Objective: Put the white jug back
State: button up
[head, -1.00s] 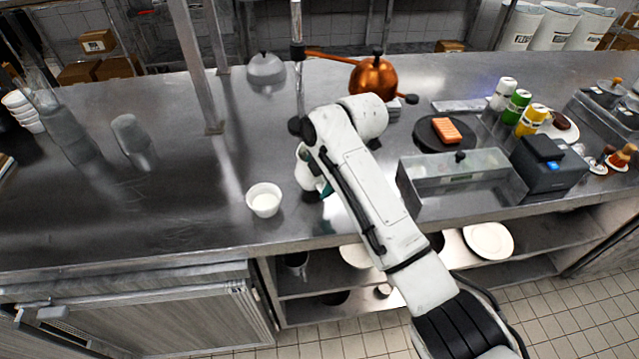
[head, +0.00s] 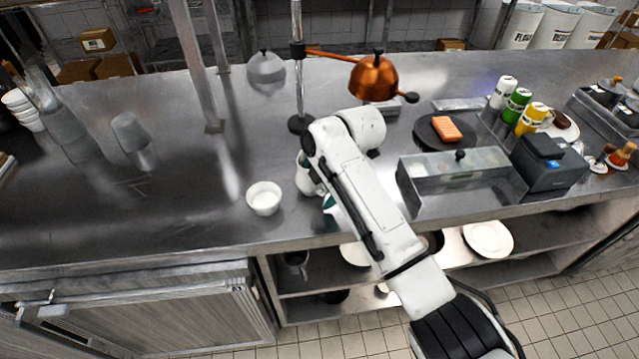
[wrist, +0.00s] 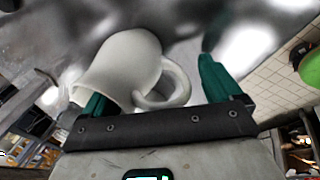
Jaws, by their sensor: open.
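The white jug (head: 303,178) stands on the steel counter (head: 190,205), partly hidden behind my arm in the head view. In the wrist view the jug (wrist: 130,62) appears large and tilted, its mouth at lower left and its handle toward the fingers. My gripper (wrist: 152,80) is open with teal fingers. The handle shows between the fingers. The left finger is partly covered by the jug, so contact cannot be told. In the head view only a bit of teal of my gripper (head: 329,204) shows, beside the jug.
A white bowl (head: 264,199) stands just left of the jug. A heat-lamp post (head: 298,80) with a copper shade (head: 373,77) rises behind. A steel box (head: 455,172) is to the right. The counter's front edge is close; the left is mostly clear.

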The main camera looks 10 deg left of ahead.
jog(key=shift+r, duration=0.25)
jog(key=b+v, duration=0.1)
jog(key=v, duration=1.1)
jog(key=s+d+f+m, duration=0.7)
jog(key=s+f+m, duration=0.1)
jog(key=s+f, duration=0.15)
jog(key=s+d+f+m, duration=0.7)
jog(key=s+d+f, duration=0.1)
jog(key=f, duration=0.2)
jog(key=s+d+f+m+h, duration=0.1)
jog(key=s+d+m+h, duration=0.1)
jog(key=s+d+m, duration=0.4)
jog(key=s+d+f+m+g+h, duration=0.1)
jog(key=s+d+m, duration=0.5)
jog(key=s, duration=1)
jog(key=d+f+h, duration=0.1)
jog(key=d, duration=0.1)
jog(key=shift+s+d+f, duration=0.2)
jog(key=shift+s+d, duration=0.05)
jog(key=shift+d, duration=0.1)
